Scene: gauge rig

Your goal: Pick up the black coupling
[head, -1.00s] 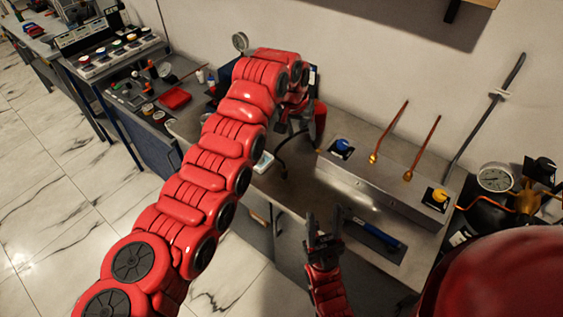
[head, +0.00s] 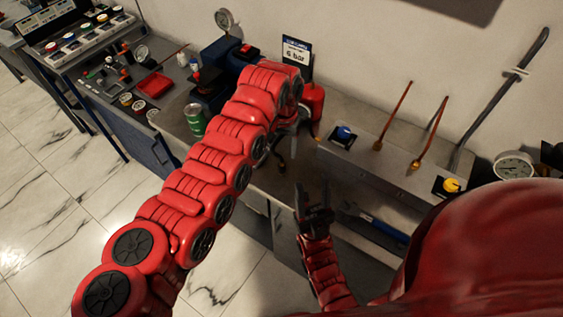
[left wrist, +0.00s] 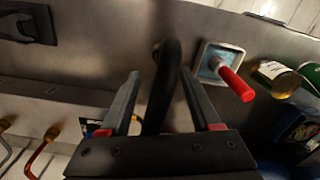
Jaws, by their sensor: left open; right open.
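A black hose (left wrist: 172,75) curves between the fingers of my left gripper (left wrist: 160,75) in the left wrist view, with the fingers apart on either side of it. In the head view the hose's lower end (head: 281,164) shows on the bench below that gripper (head: 290,128), partly hidden by my arm. I cannot clearly make out a separate black coupling; the hose's end near the bench is dark and partly covered. My left gripper is open. My right gripper (head: 314,208) is open and empty, lower in the head view, in front of the bench.
A steel box with a blue knob (head: 344,133) and a yellow knob (head: 451,185) stands to the right. A green can (head: 195,119) stands left.

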